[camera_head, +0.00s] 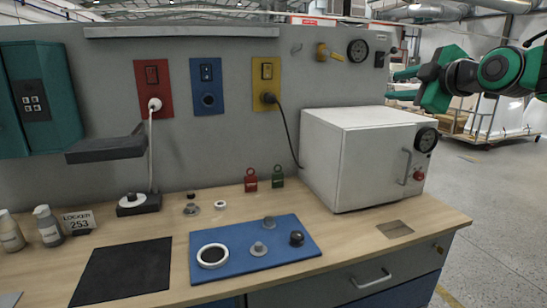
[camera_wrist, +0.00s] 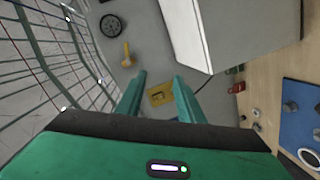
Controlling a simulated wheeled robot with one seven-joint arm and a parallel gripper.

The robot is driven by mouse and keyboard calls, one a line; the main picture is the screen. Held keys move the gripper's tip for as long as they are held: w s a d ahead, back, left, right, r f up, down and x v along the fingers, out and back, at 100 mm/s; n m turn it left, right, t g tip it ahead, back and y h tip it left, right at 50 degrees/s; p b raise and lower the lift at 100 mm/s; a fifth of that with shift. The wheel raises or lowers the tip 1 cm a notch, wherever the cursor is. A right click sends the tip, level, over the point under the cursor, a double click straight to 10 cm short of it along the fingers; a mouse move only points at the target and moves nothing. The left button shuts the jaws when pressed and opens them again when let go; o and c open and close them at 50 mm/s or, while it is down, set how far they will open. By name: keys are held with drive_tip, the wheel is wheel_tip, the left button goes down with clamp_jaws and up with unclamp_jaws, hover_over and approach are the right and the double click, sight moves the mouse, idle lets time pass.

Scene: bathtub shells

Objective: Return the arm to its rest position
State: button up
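My arm (camera_head: 500,70) reaches in from the right edge of the head view, raised above the floor to the right of the bench. My gripper (camera_head: 393,85) is at its end, pointing left, above and behind the right part of the white oven-like box (camera_head: 345,165). In the wrist view my gripper (camera_wrist: 160,82) shows two green fingers spread apart with nothing between them. It touches nothing that I can see. The rest position itself is not marked in either view.
The wooden bench (camera_head: 440,218) holds a blue mat (camera_head: 225,272) with small parts, a black mat (camera_head: 125,272) and two padlocks (camera_head: 251,182). The grey wall panel (camera_head: 225,140) stands behind. A wire rack (camera_wrist: 45,65) is near my gripper in the wrist view.

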drive_tip(key=s+d+f+m+g+h, duration=0.2)
drive_tip(key=s+d+f+m+g, duration=0.3)
drive_tip(key=s+f, duration=0.5)
drive_tip(key=s+d+f+m+g+h, duration=0.25)
drive_tip(key=s+d+f+m, duration=0.3)
drive_tip(key=f, duration=0.75)
drive_tip(key=s+f+m+g, duration=0.4)
drive_tip(key=s+f+m, duration=0.1)
drive_tip(key=s, duration=0.6)
drive_tip(key=s+f+m+g+y, duration=0.1)
drive_tip(key=s+f+m+g, duration=0.3)
drive_tip(key=s, duration=0.8)
wheel_tip(320, 180, down, 4)
drive_tip(key=shift+s+a+f+m, duration=0.2)
drive_tip(key=shift+s+m, duration=0.1)
drive_tip(key=shift+m, duration=0.75)
drive_tip(key=shift+w+d+f, duration=0.1)
drive_tip(key=shift+w+f, duration=0.15)
drive_tip(key=shift+w, duration=0.4)
